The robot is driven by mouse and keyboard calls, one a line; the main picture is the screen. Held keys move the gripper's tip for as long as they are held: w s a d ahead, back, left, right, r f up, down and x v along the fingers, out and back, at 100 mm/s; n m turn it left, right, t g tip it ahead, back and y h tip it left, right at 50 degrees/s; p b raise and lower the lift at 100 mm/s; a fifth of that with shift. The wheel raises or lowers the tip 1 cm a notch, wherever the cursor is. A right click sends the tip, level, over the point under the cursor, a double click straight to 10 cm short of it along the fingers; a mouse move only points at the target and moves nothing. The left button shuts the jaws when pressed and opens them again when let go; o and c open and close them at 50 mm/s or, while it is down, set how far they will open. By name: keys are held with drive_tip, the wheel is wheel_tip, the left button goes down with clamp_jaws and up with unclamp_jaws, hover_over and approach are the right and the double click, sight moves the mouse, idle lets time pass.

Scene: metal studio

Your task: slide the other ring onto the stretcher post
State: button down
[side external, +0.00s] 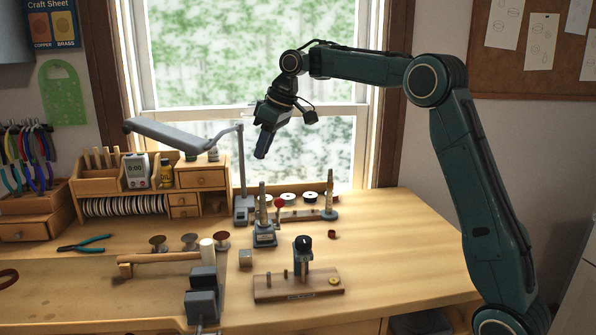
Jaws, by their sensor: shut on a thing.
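My gripper (261,154) hangs in the air in front of the window, pointing down and slightly left. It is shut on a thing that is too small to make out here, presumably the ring. The stretcher post (263,205) appears to be the upright tapered post on a grey base, with a red-knobbed lever (280,203) beside it. It stands well below my gripper, apart from it.
The board also carries short pegs and a black-topped upright tool (303,250). A second tapered post (329,201) stands behind, right. A grey lamp arm (184,142) and its stand are left of my gripper. A vise (202,294) is at the front. The bench's right side is clear.

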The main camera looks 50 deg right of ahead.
drive_tip(key=shift+f, duration=0.1)
drive_tip(key=shift+f, duration=2.3)
drive_tip(key=shift+f, duration=1.65)
drive_tip(key=c, duration=1.2)
unclamp_jaws()
drive_tip(key=v, duration=1.3)
drive_tip(key=shift+s+d+r, duration=0.15)
drive_tip(key=shift+s+r, duration=0.05)
drive_tip(key=shift+r, duration=0.15)
